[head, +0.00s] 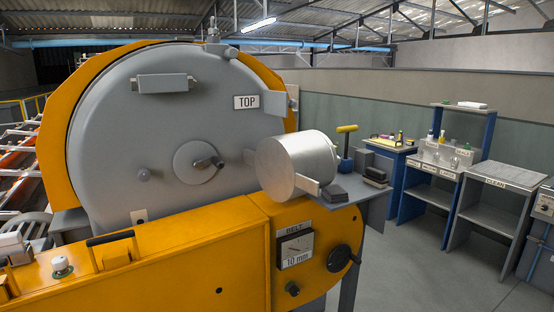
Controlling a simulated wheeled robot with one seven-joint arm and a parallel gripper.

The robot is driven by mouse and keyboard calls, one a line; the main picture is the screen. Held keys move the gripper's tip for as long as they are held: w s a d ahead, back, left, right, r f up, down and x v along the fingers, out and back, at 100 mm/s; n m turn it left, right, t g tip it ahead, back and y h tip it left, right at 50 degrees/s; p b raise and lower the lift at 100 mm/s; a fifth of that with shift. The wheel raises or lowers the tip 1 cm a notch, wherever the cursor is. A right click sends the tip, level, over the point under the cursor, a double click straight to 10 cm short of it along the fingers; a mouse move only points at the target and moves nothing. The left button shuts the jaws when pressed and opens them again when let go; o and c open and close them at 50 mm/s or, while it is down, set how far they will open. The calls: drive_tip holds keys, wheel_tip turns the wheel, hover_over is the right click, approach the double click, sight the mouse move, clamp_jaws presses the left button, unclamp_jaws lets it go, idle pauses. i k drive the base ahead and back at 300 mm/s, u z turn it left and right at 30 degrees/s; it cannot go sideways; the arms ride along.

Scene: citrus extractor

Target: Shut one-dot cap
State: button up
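A large round grey door (120,110) in an orange rim fills the left half of the head view. A round disc with a dark handle (197,162) sits near the door's middle. A silver cylinder (297,165) with a flat tab stands out at the door's right side. I cannot tell whether the cylinder or the disc is the one-dot cap, or whether the cap is open. My gripper is not in view.
An orange housing (180,262) with a belt gauge (296,249) runs along the front. A grey side shelf (352,190) holds a yellow-headed tool (346,140) and dark blocks (375,177). Benches (432,170) stand at the back right. The floor (430,275) at right is clear.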

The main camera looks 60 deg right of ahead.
sight(289, 166)
drive_tip(key=u, duration=2.45)
drive_tip(key=k, duration=2.7)
drive_tip(key=z, duration=2.3)
drive_tip(key=k, duration=0.5)
drive_tip(key=z, duration=0.25)
drive_tip(key=i, duration=0.5)
drive_tip(key=u, duration=2.05)
